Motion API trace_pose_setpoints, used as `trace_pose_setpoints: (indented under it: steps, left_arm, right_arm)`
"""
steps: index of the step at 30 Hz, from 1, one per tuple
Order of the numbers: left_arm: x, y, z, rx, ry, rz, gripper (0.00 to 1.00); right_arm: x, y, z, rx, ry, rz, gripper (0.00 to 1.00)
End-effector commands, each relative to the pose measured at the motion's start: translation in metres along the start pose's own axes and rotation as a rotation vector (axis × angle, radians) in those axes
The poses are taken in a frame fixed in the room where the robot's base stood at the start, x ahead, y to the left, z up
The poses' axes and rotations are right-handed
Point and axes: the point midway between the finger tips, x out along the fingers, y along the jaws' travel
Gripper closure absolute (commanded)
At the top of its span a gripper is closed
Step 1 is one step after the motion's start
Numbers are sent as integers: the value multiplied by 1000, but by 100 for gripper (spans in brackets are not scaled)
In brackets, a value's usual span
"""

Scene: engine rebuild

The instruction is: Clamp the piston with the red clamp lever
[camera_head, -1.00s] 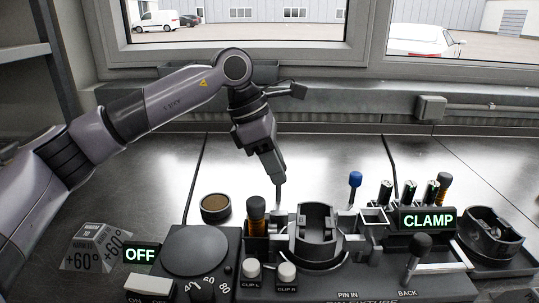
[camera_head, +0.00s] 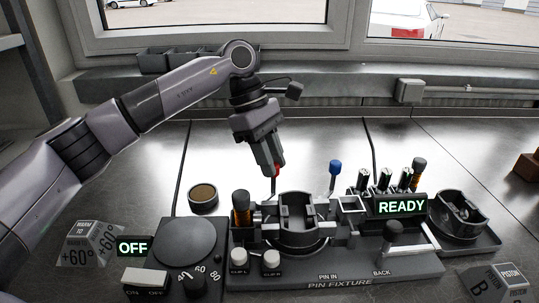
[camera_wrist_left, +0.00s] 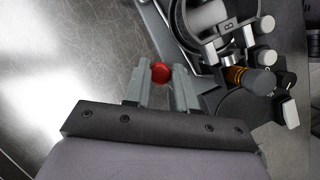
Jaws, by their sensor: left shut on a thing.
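The red clamp lever (camera_head: 277,171) shows its red knob between the jaws of my left gripper (camera_head: 273,171), which is shut on it. In the left wrist view the red knob (camera_wrist_left: 160,72) sits between the fingertips. The lever's thin stem goes down behind the pin fixture (camera_head: 340,270). The lit sign (camera_head: 402,207) reads READY. My right gripper is not in view.
A blue-knobbed lever (camera_head: 335,167) stands right of the red one. An orange-handled tool (camera_head: 241,208) is upright left of the piston. A heater (camera_head: 184,245) with an OFF sign (camera_head: 133,247) is at left. A round tin (camera_head: 203,196) lies behind it.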

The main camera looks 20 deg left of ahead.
Motion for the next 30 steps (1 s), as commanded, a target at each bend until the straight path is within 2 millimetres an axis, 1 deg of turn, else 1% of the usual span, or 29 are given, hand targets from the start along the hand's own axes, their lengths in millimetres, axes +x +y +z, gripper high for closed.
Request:
trace_pose_setpoints:
  steps: [11,12,14,15,24,26,30]
  left_arm:
    - [0,0,1,8,-1,0,100]
    - [0,0,1,8,-1,0,71]
    - [0,0,1,8,-1,0,52]
    - [0,0,1,8,-1,0,50]
    - [-2,0,1,6,0,0,50]
    - [-8,1,1,5,0,1,50]
    - [-29,1,1,5,0,4,50]
  right_arm:
    - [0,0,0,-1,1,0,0]
    - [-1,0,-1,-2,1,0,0]
    - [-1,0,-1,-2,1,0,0]
    - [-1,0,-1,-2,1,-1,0]
    - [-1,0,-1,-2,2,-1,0]
    - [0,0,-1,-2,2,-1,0]
    - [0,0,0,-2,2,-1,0]
